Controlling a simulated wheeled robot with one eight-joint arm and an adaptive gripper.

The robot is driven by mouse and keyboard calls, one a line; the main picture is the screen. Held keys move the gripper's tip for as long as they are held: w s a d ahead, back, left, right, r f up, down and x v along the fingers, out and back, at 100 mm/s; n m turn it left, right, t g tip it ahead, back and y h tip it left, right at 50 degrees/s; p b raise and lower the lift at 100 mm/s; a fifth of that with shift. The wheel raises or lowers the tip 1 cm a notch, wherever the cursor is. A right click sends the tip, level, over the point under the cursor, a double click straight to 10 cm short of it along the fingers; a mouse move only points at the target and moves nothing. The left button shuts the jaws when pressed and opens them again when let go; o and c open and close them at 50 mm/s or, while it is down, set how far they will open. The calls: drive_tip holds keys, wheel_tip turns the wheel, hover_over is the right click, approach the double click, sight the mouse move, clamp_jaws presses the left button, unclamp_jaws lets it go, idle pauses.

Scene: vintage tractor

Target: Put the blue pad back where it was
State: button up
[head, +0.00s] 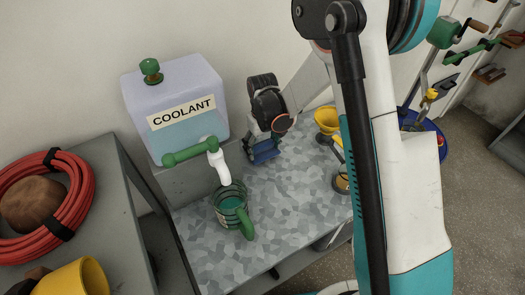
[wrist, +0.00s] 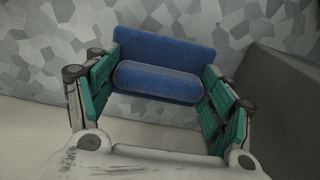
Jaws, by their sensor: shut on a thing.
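The blue pad (wrist: 165,47) is held in my gripper (wrist: 158,90), as the wrist view shows. It has a flat blue part and a rounded blue bar along it, and the green finger pads press on its two ends. In the head view the blue pad (head: 262,152) hangs below my gripper (head: 263,142), at the back of the patterned worktop (head: 295,190), right of the coolant tank. I cannot tell whether the pad touches the worktop. The place where the pad was before cannot be made out.
A coolant tank (head: 178,112) with a green-handled tap stands left of my gripper. A green mug (head: 231,205) is on the worktop below the tap. A yellow funnel (head: 327,119) is to the right. A grey table with a red hose (head: 77,180) is at left.

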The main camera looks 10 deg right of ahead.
drive_tip(key=shift+f, duration=0.95)
drive_tip(key=shift+f+b, duration=0.2)
drive_tip(key=shift+b, duration=0.15)
drive_tip(key=o, duration=1.2)
drive_tip(key=shift+r, duration=0.2)
